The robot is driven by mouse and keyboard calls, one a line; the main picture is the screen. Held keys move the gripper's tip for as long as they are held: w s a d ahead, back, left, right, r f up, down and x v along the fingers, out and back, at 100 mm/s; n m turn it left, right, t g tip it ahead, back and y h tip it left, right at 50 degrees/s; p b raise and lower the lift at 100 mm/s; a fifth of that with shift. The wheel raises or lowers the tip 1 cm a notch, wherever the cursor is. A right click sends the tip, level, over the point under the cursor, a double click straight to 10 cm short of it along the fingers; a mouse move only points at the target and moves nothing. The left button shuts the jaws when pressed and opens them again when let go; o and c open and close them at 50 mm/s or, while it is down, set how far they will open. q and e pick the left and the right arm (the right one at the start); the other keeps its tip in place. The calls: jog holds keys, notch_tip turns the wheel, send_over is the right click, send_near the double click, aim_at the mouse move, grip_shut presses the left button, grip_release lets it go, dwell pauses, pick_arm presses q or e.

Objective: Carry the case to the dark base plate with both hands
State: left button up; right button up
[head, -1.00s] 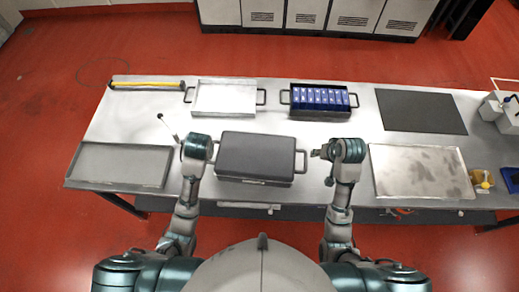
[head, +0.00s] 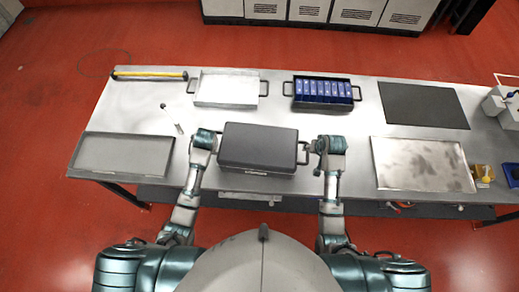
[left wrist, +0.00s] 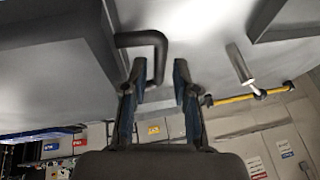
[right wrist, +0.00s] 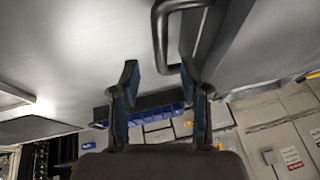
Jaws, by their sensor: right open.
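The case (head: 258,146) is a closed dark grey box on the table's front middle, with a bar handle on each short side. My left gripper (head: 217,141) is at its left handle; in the left wrist view its open fingers (left wrist: 160,80) have the handle's bar (left wrist: 160,55) between them. My right gripper (head: 310,147) is at the right handle; in the right wrist view its fingers (right wrist: 160,85) are open with the handle (right wrist: 160,40) between their tips. The dark base plate (head: 423,105) lies flat and bare at the table's back right.
A blue-celled battery tray (head: 323,91) and an empty pale tray (head: 227,88) stand behind the case. A grey tray (head: 125,155) lies at left, a metal tray (head: 420,165) at right. A yellow bar (head: 150,75) lies at the back left.

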pick_arm(q)
jog(key=x, duration=0.4)
jog(key=shift+a+f, duration=0.1)
jog(key=shift+a, duration=0.2)
pick_arm(e)
jog(key=x, duration=0.4)
jog(key=shift+a, duration=0.3)
pick_arm(q)
jog(key=shift+w+d+f, duration=0.1)
jog(key=shift+w+f, duration=0.1)
jog(key=shift+f, duration=0.15)
pick_arm(e)
jog(key=shift+w+f, duration=0.15)
jog(key=shift+f, duration=0.2)
pick_arm(q)
jog(key=shift+d, duration=0.25)
pick_arm(e)
jog(key=shift+d+f, duration=0.1)
jog(key=shift+d, duration=0.25)
